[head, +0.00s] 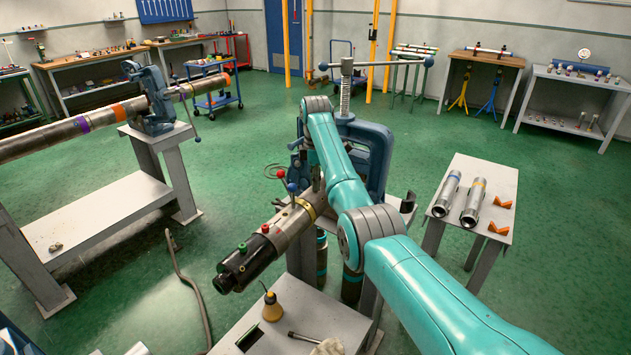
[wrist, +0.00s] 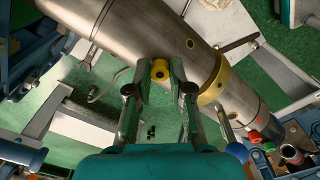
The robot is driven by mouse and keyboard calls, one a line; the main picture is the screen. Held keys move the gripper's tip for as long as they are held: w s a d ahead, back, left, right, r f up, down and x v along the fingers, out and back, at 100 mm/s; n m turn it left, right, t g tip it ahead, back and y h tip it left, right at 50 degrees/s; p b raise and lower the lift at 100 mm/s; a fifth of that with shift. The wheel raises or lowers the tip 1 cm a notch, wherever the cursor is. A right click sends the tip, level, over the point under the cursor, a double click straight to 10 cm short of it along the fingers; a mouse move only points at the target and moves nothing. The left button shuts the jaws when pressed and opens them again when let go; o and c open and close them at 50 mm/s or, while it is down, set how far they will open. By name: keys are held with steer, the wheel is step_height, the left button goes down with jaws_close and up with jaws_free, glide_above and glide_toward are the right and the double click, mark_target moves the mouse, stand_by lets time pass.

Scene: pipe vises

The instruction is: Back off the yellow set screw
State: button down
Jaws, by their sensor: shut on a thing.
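The yellow set screw (wrist: 160,69) shows in the wrist view at the side of a grey steel pipe (wrist: 130,25). My gripper (wrist: 160,78) has its two fingers closed on the screw head from both sides. Its hollow end faces my camera. In the head view my arm hides the gripper and the screw. The pipe (head: 291,222) shows there in front of a blue vise (head: 376,151), with a black end piece pointing toward the lower left.
A yellow collar (wrist: 216,82) rings the pipe right of my gripper. A lever with a blue ball (wrist: 237,152) stands close by. A side table (head: 487,178) with two short pipes is at right. Green floor is open at left centre.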

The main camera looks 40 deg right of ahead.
steer(key=c, duration=1.1)
jaws_free()
steer(key=shift+f, duration=0.2)
steer(key=shift+o, duration=0.2)
steer(key=shift+r, duration=0.15)
step_height(320, 180, up, 7)
steer(key=shift+r, duration=0.15)
